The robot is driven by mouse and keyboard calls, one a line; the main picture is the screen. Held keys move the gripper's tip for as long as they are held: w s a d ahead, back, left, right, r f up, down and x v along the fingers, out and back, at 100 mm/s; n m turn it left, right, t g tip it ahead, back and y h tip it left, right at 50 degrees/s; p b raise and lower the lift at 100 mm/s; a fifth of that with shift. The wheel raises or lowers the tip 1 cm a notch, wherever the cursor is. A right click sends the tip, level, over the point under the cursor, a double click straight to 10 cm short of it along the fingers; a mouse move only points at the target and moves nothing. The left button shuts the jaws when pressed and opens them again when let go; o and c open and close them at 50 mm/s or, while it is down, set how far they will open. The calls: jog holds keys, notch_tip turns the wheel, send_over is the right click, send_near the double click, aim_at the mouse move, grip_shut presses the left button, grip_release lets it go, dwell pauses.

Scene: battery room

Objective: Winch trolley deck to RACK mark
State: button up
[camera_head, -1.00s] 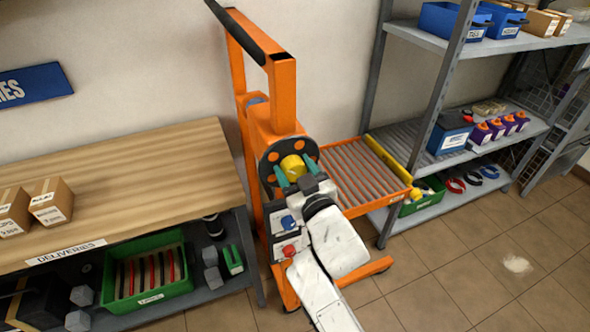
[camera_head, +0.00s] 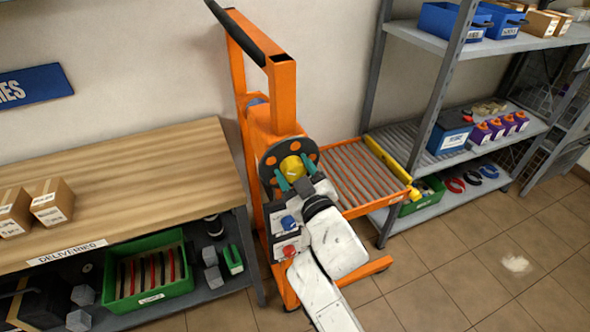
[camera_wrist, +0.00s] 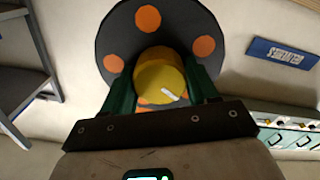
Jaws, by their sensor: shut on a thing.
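The orange winch trolley (camera_head: 281,95) stands against the wall between the bench and the shelf rack. Its roller deck (camera_head: 352,178) sticks out to the right, close by the rack's middle shelf. A dark winch disc with orange spots (camera_head: 306,148) is on the mast, and it fills the top of the wrist view (camera_wrist: 117,42). My gripper (camera_head: 292,177) is shut on the yellow knob (camera_wrist: 158,76) of the disc, with one green finger on each side. A white mark shows on the knob. I cannot make out a RACK mark.
The shelf rack (camera_head: 425,38) at right holds a blue battery (camera_head: 452,132), several purple items and blue bins (camera_head: 450,18). The wooden bench (camera_head: 120,185) at left bears cardboard boxes (camera_head: 50,201), with a green crate (camera_head: 150,290) below. Tiled floor at lower right is mostly clear.

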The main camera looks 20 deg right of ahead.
jog(key=shift+a+n+p, duration=0.1)
jog(key=shift+n+p, duration=0.45)
jog(key=shift+n, duration=1.55)
jog(key=o, duration=1)
jog(key=s+b, duration=0.1)
jog(key=s, duration=0.9)
jog(key=shift+s, duration=0.4)
